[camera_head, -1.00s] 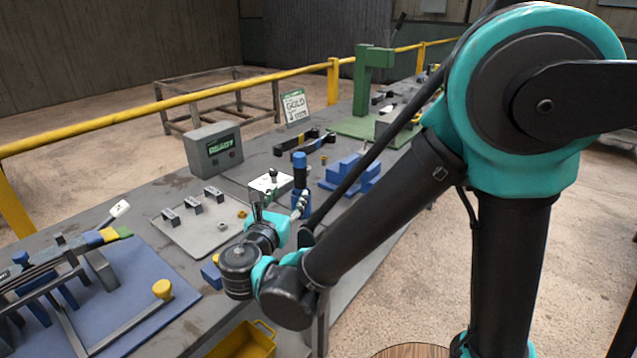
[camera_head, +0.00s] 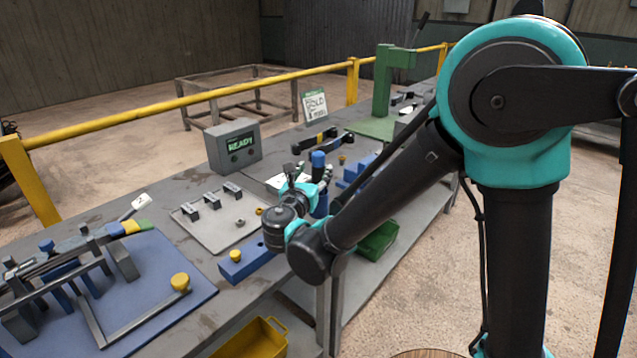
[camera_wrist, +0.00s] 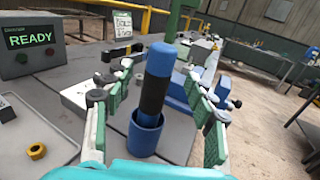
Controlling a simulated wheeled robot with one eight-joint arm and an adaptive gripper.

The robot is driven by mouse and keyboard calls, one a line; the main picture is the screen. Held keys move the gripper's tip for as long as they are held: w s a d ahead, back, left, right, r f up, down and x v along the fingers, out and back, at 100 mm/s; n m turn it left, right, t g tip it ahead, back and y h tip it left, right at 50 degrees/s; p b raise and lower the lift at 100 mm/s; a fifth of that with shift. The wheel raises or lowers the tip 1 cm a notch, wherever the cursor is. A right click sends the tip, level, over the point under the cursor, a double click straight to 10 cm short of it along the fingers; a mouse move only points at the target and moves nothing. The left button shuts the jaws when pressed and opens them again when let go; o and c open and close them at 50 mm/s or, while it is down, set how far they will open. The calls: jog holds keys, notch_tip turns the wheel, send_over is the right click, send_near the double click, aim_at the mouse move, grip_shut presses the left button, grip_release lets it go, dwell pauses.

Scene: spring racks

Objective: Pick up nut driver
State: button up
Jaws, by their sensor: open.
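The nut driver (camera_wrist: 156,82) has a blue-ended handle with a black grip and stands upright in a blue cup-like holder (camera_wrist: 144,136) on the bench. In the wrist view it lies between the two open green-padded fingers of my gripper (camera_wrist: 157,105), apart from both. Its lower end is hidden inside the holder. In the head view the blue top of the nut driver (camera_head: 318,160) shows just beyond my gripper (camera_head: 308,180), which partly hides the holder.
A grey READY box (camera_head: 234,146) stands at the left back of the bench. A grey plate (camera_head: 216,227) with several clips lies in front of it. Blue blocks (camera_head: 357,170) stand right of the holder. A yellow bin (camera_head: 250,340) and a green bin (camera_head: 378,240) sit below the bench top.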

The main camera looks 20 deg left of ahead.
aim_at(317, 167)
jog(key=shift+w+a+f, duration=0.1)
jog(key=shift+w, duration=1.2)
jog(key=shift+w+a+f, duration=0.1)
jog(key=shift+w, duration=1.2)
grip_shut()
